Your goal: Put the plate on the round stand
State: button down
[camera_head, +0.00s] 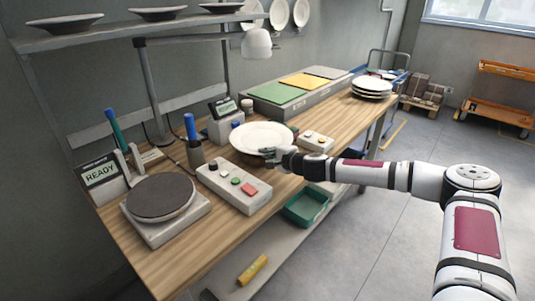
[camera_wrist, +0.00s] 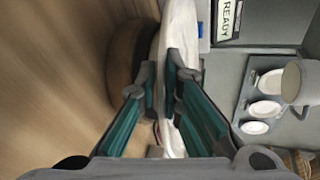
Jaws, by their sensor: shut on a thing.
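The white plate (camera_head: 262,136) is level above the middle of the wooden bench. My gripper (camera_head: 275,155) is shut on its near rim, with the arm reaching in from the right. In the wrist view, the plate (camera_wrist: 178,30) shows edge-on between my gripper's fingers (camera_wrist: 164,78). A brown round piece (camera_wrist: 122,65) is beneath the plate in that view; I cannot tell if they touch. In the head view the plate hides most of what is under it. A round dark-topped stand (camera_head: 160,197) on a grey base is at the bench's left end, clear of the plate.
A control box with buttons (camera_head: 233,187) lies in front of the plate, and a second button box (camera_head: 315,141) is to its right. Stacked plates (camera_head: 372,88) stand at the far right.

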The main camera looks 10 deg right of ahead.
jog(key=c, duration=1.7)
grip_release()
jog(key=shift+s+d+r, duration=0.1)
jog(key=shift+s+r, duration=0.05)
jog(key=shift+r, duration=0.05)
jog(key=p+v, duration=0.1)
jog(key=v, duration=1)
jog(key=shift+s+d+r, duration=0.1)
jog(key=shift+s, duration=0.2)
